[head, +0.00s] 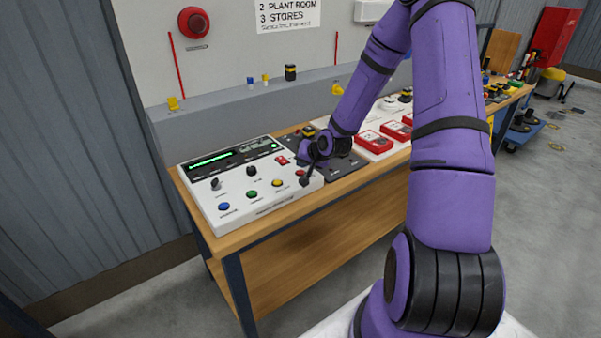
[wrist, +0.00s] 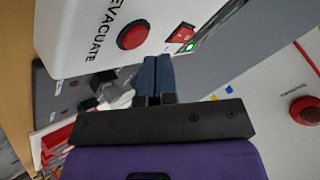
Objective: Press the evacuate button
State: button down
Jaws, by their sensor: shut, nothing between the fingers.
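The evacuate button (wrist: 133,35) is a round red button on a white panel, with the word EVACUATE printed beside it in the wrist view. In the head view the white control panel (head: 233,207) stands on the bench, and my gripper (head: 305,181) is at its right end, partly covering the red button area. My gripper (wrist: 154,61) is shut and empty. In the wrist view its fingertips show below and slightly right of the button, with a gap in the picture. I cannot tell their height above the panel.
Blue (head: 224,207), green (head: 251,195) and yellow (head: 277,183) buttons line the panel's front. A red rocker switch (wrist: 187,33) and a lit green lamp (wrist: 189,47) lie near the evacuate button. Red boxes (head: 368,142) stand further right. A wall rises behind the bench.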

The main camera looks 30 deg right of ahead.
jog(key=shift+f, duration=0.2)
dwell(0.5)
jog(key=shift+f, duration=0.2)
